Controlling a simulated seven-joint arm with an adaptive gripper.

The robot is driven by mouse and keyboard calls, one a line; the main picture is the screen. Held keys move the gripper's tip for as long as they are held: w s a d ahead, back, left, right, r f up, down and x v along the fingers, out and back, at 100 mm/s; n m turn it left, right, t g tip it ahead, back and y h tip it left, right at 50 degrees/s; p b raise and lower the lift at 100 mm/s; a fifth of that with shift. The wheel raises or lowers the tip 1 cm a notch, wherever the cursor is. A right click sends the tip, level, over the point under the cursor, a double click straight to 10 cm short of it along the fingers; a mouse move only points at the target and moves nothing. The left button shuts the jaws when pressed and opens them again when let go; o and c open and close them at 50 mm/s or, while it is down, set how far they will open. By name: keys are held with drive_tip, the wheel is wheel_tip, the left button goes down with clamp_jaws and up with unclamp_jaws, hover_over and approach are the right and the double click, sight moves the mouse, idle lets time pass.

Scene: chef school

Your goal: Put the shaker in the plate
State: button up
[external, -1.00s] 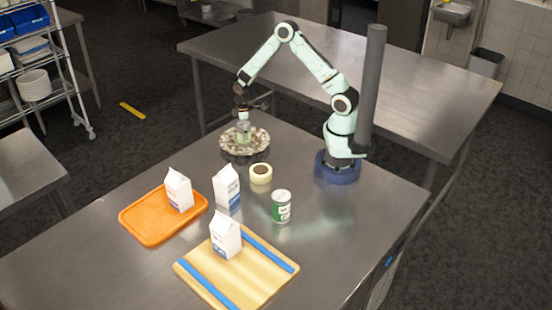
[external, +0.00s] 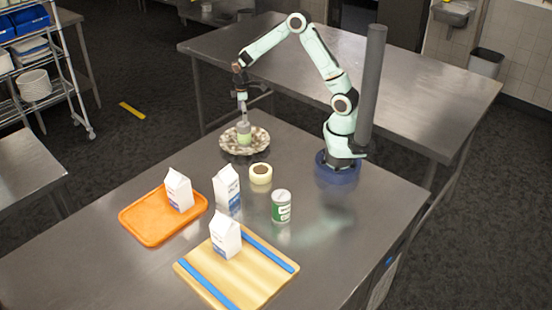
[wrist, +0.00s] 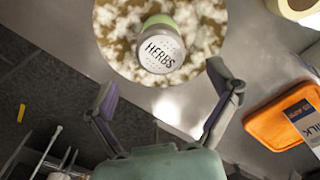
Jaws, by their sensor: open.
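The shaker (external: 244,134) is a small green container with a grey top, and it stands upright in the plate (external: 230,147). In the wrist view the shaker's lid (wrist: 160,50) reads "HERBS", and the round brown-and-white mottled plate (wrist: 205,28) lies under it. My gripper (external: 242,100) is above the shaker in the external view. In the wrist view my gripper (wrist: 168,88) has its two fingers spread wide, with nothing between them, and the shaker is apart from them.
Other cartons stand on an orange tray (external: 135,218) and a cutting board (external: 262,277). The table's front right is clear.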

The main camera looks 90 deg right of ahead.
drive_tip(key=r, duration=0.1)
drive_tip(key=a+r, duration=0.1)
drive_tip(key=r, duration=0.3)
drive_tip(key=shift+s+a+r, duration=0.1)
drive_tip(key=shift+s+a, duration=0.15)
drive_tip(key=shift+s, duration=0.05)
drive_tip(key=s+a+r, duration=0.3)
drive_tip(key=s+a, duration=0.5)
drive_tip(key=s, duration=0.2)
drive_tip(key=s+a+r+m, duration=0.1)
drive_tip(key=s+a+r, duration=0.3)
drive_tip(key=s+a, duration=0.5)
drive_tip(key=shift+s+a+y, duration=0.25)
drive_tip(key=shift+s+y, duration=0.15)
drive_tip(key=shift+s, duration=0.35)
drive_tip(key=shift+o, duration=0.3)
